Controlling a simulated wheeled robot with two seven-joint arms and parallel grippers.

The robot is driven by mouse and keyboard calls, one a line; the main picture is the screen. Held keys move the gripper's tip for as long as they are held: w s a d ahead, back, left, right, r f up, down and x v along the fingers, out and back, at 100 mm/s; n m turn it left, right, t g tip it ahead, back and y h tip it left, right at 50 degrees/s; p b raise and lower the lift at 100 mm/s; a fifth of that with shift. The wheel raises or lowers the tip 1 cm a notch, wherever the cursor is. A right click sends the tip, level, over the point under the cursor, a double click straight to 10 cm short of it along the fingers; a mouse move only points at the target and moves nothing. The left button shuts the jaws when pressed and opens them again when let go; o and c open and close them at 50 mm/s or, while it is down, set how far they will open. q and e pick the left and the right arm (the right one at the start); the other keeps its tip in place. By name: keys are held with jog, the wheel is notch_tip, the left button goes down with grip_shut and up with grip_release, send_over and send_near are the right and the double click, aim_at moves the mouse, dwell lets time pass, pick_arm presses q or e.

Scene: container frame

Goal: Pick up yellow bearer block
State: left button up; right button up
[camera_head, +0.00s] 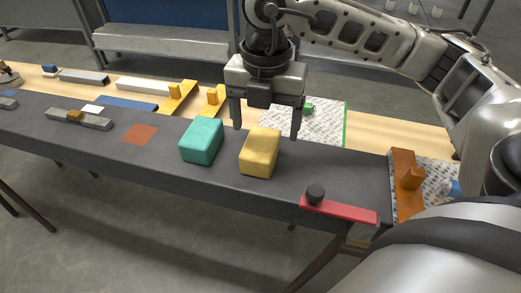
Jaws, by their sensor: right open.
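The yellow bearer block (260,152) sits on the dark grey bench top, right of a teal block (202,141). A narrow gap separates the two blocks. My right gripper (267,132) hangs above and a little behind the yellow block, fingers pointing down. It is open and empty, with one finger over the gap side and the other to the right of the block. Whether the fingertips are level with the block's top is hard to tell. My left gripper does not show.
An orange-brown bracket (405,182) stands at the right end. A rust-coloured square (139,134) marks the bench to the left. Yellow brackets (178,97) and a speckled plate (325,122) lie behind.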

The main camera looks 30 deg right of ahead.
aim_at(261, 142)
jog(key=shift+w+a+f+p, duration=0.1)
jog(key=shift+w+f+p, duration=0.1)
jog(key=shift+f, duration=1.25)
jog(key=shift+w+a+f+p, duration=0.1)
jog(key=shift+w+f, duration=0.1)
jog(key=shift+f, duration=1.25)
jog(key=c, duration=1.1)
